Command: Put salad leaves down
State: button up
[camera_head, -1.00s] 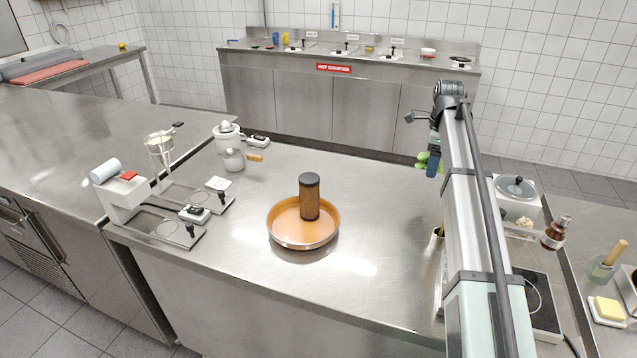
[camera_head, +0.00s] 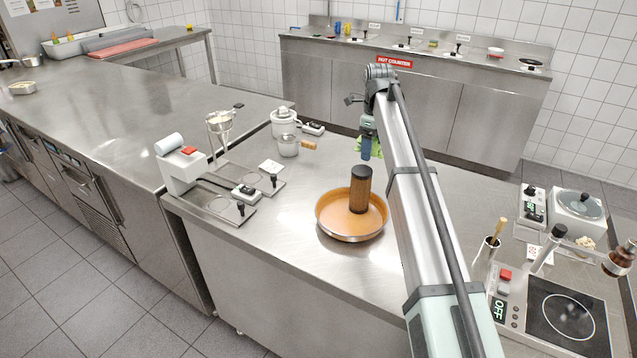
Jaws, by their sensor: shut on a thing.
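My gripper (camera_head: 366,147) is at the end of my arm, above the back part of the middle steel counter (camera_head: 290,225). It is shut on the green salad leaves (camera_head: 373,153), which show mostly behind the blue fingers. The leaves look held above the counter, but the exact height is hard to tell. An orange-brown round pan (camera_head: 335,226) with a dark brown cylinder (camera_head: 360,188) standing in it is on the counter in front of the gripper.
A scale-like white device (camera_head: 182,170), a pot with a wooden handle (camera_head: 289,146) and a white jug (camera_head: 284,122) stand to the left. An induction hob (camera_head: 567,315) reading OFF is at the right. The back counter (camera_head: 420,75) has a HOT COUNTER sign.

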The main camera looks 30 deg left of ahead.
send_over(319, 182)
jog(key=shift+d+f, duration=0.1)
jog(key=shift+f, duration=4.9)
jog(key=shift+f, duration=0.1)
jog(key=o, duration=1)
jog(key=shift+o, duration=0.2)
notch_tip(319, 182, up, 12)
